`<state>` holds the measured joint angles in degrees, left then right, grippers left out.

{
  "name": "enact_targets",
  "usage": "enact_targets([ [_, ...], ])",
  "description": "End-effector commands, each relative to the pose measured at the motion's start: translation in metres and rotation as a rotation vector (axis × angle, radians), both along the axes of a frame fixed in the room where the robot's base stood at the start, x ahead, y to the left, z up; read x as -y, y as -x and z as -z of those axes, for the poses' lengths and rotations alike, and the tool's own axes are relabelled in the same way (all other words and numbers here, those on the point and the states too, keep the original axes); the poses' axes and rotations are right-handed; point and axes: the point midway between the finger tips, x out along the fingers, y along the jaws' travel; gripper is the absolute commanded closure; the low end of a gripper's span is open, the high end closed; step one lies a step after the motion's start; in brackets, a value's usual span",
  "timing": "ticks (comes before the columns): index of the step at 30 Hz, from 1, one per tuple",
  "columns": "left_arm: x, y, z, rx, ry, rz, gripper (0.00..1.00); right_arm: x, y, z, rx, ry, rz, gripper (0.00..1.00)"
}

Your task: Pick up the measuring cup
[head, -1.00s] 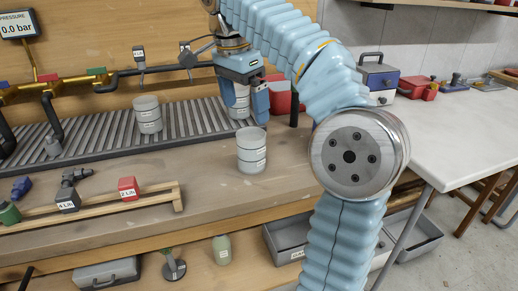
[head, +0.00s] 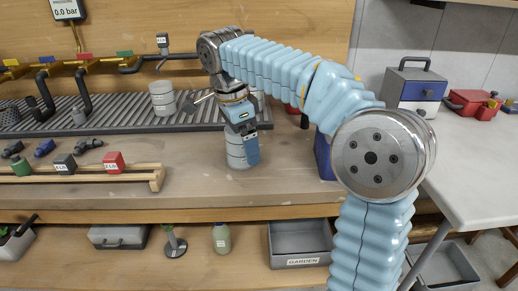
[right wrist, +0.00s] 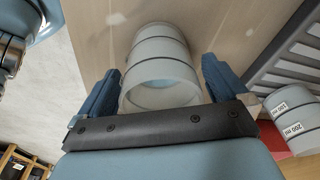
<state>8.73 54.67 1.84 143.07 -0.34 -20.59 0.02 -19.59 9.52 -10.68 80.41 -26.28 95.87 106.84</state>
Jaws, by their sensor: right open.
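A grey cylindrical measuring cup (head: 238,153) stands upright on the wooden bench, in front of the ribbed grating. My right gripper (head: 243,138) points down at it and covers part of its top and right side. In the right wrist view the open cup (right wrist: 160,65) lies between the two blue fingers of my right gripper (right wrist: 161,82). The fingers are apart, with one on each side of its rim; I cannot tell whether either touches it. My left gripper is out of view.
A similar grey cup (head: 162,98) stands on the grating (head: 110,122); another is partly hidden behind my gripper. Red and dark blocks lie by a wooden rack (head: 90,178) at left. A blue-and-grey box (head: 415,92) stands right. The bench front is clear.

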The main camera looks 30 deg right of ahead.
Motion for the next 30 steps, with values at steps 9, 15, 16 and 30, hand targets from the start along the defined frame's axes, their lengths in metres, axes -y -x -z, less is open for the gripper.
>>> enact_targets([
  [9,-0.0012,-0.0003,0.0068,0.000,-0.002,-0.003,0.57,-0.0064,-0.0015,0.0094,0.001,0.000,0.000,0.00],
  [15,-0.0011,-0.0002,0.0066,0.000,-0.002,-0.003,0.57,-0.0062,-0.0015,0.0092,0.001,0.000,0.000,0.29],
  [16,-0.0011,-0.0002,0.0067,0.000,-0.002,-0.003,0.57,-0.0062,-0.0015,0.0092,0.001,0.000,-0.001,0.34],
  [30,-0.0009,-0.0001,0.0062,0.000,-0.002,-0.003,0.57,-0.0056,-0.0012,0.0081,0.001,0.000,-0.001,0.66],
])
